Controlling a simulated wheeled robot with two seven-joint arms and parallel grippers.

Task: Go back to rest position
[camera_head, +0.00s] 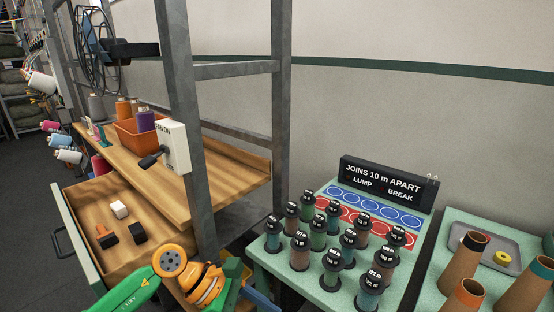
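My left arm (125,292), green with orange joints, comes in at the bottom left and reaches past the open drawer toward the bottom middle. Its orange wrist joint (206,286) is near the foot of a grey post. Beyond the wrist are a green part and a blue piece at the bottom edge; I cannot make out fingertips there, or whether the gripper holds anything. My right arm and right gripper are out of the picture.
The open drawer (73,229) holds a few small blocks. A grey frame post (190,110) rises beside my wrist. A green table (293,281) with several labelled spools stands to the right. Another table with cones (465,262) is at the far right.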

